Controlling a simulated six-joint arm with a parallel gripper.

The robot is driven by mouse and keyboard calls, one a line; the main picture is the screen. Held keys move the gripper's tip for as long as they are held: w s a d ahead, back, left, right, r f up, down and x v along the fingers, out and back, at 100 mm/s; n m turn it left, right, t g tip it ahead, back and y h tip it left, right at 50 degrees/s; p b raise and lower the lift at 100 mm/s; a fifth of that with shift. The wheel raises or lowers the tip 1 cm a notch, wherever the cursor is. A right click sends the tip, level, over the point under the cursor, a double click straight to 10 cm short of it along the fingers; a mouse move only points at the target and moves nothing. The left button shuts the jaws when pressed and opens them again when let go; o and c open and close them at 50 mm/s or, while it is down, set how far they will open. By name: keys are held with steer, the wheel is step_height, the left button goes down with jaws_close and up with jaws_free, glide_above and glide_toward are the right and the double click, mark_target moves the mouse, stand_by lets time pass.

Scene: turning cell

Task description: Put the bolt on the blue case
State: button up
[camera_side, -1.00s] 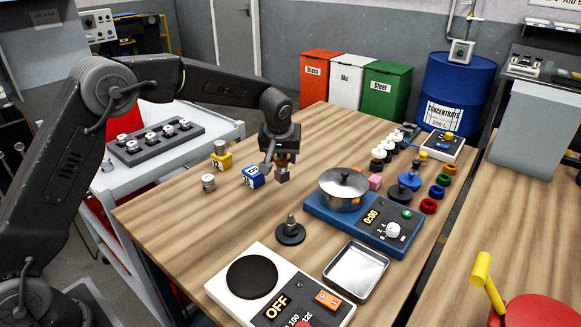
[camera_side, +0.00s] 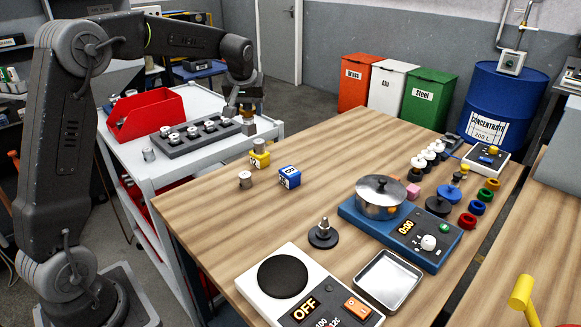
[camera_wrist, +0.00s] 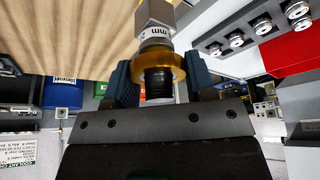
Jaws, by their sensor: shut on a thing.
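My gripper (camera_side: 246,106) is at the far left side of the table, over the white trolley's edge. In the wrist view my gripper (camera_wrist: 158,82) is shut on a bolt-like part (camera_wrist: 155,12) with a grey hex head, a pale marked band, a gold ring and a black shank. The grey hex end hangs below the jaws in the side view (camera_side: 248,129). The blue case (camera_side: 289,178), a small cube with white markings, stands on the wooden table to the right of and nearer than my gripper. Its top looks bare.
A yellow case (camera_side: 260,160) with a grey cylinder on top and a small metal part (camera_side: 245,180) stand left of the blue case. A dark rack (camera_side: 168,148) of metal parts and a red bin (camera_side: 145,112) are on the trolley. A pot (camera_side: 381,198) stands right.

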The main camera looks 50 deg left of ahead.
steer(key=shift+w+d+f, duration=1.2)
steer(key=shift+d+f, duration=0.2)
steer(key=shift+f, duration=0.35)
steer(key=shift+w+d+f, duration=1.15)
steer(key=shift+d+f, duration=0.25)
steer(key=shift+f, duration=0.4)
steer(key=shift+w+d+f, duration=1.2)
steer(key=shift+d+f, duration=0.2)
steer(key=shift+f, duration=0.35)
steer(key=shift+f, duration=0.15)
steer(key=o, duration=1.2)
